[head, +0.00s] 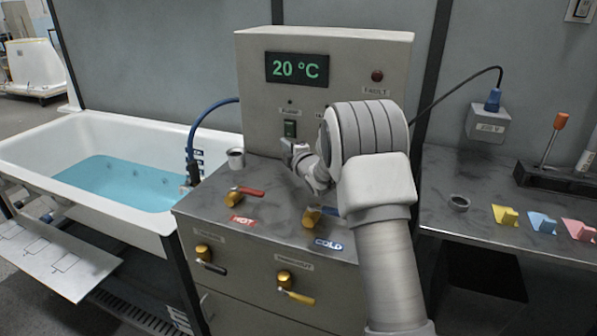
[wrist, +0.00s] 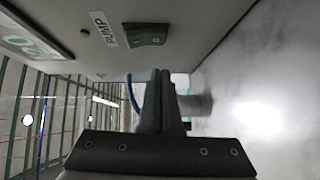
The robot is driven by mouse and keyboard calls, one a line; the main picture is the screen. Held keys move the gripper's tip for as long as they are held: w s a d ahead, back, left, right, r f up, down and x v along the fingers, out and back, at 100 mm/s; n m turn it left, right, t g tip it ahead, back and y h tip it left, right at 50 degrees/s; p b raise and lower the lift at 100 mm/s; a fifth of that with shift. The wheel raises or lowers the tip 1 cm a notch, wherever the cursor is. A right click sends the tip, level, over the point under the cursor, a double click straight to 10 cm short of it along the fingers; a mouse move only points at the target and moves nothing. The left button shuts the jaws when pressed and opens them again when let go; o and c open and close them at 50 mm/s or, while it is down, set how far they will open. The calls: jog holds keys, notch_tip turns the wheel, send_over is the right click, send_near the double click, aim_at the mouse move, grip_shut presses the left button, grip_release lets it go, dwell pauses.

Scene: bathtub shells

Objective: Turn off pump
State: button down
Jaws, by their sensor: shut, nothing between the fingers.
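The pump switch (head: 290,128) is a green rocker on the front of the beige control box (head: 345,60), below a label reading PUMP. In the wrist view the green switch (wrist: 147,34) shows beside its label, above the fingertips in the picture. My gripper (head: 286,147) is shut and empty, with its tips just below the switch in the head view. In the wrist view the closed fingers (wrist: 160,78) appear apart from the switch. I cannot tell the rocker's position.
A metal cup (head: 236,158) stands on the counter near the red HOT valve handle (head: 248,191). The COLD valve (head: 313,216) is below my arm. A bathtub (head: 100,135) with blue water is at left. A side bench (head: 470,185) holds colored pieces.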

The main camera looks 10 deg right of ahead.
jog(key=v, duration=0.3)
jog(key=f+v, duration=0.1)
jog(key=v, duration=0.6)
jog(key=shift+f, duration=0.3)
